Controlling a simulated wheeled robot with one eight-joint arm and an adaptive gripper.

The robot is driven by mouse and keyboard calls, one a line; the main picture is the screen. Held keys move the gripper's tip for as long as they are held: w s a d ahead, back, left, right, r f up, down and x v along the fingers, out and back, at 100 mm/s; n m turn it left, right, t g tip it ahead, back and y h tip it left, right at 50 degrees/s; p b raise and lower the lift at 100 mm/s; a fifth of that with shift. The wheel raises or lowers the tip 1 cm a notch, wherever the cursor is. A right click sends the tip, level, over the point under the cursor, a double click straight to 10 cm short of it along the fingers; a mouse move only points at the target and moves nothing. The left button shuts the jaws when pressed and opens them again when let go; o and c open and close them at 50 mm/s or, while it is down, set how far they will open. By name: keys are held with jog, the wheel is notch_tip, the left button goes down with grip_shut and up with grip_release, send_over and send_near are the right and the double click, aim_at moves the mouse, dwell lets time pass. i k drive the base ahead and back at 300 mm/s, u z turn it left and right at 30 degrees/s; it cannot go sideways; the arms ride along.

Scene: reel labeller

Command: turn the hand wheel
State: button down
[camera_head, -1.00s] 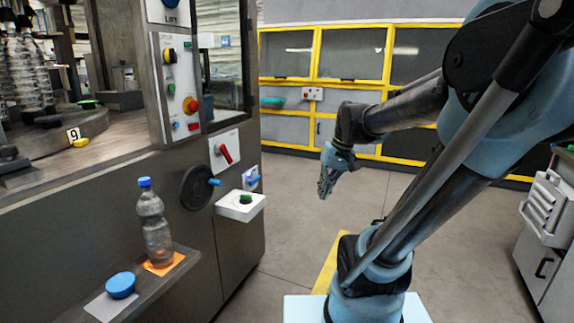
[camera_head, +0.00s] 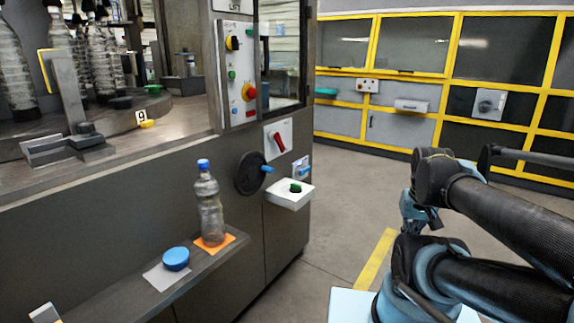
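The hand wheel (camera_head: 249,173) is a dark round disc on the front of the grey machine, with a blue handle (camera_head: 267,169) sticking out at its right side. My gripper (camera_head: 413,222) hangs at the end of my folded arm, right of the wheel and well apart from it, over the floor. Its fingers are small and partly hidden by my own arm links, so I cannot tell whether they are open or shut. Nothing is seen in it.
A shelf (camera_head: 202,270) below the wheel holds a clear bottle (camera_head: 209,208) on an orange pad and a blue cap (camera_head: 176,259). A white box with a green button (camera_head: 289,195) juts out right of the wheel. A red lever (camera_head: 278,142) is above. Floor between is free.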

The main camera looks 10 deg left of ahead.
aim_at(250, 171)
jog(key=z, duration=0.85)
jog(key=i, duration=2.25)
jog(key=u, duration=3.6)
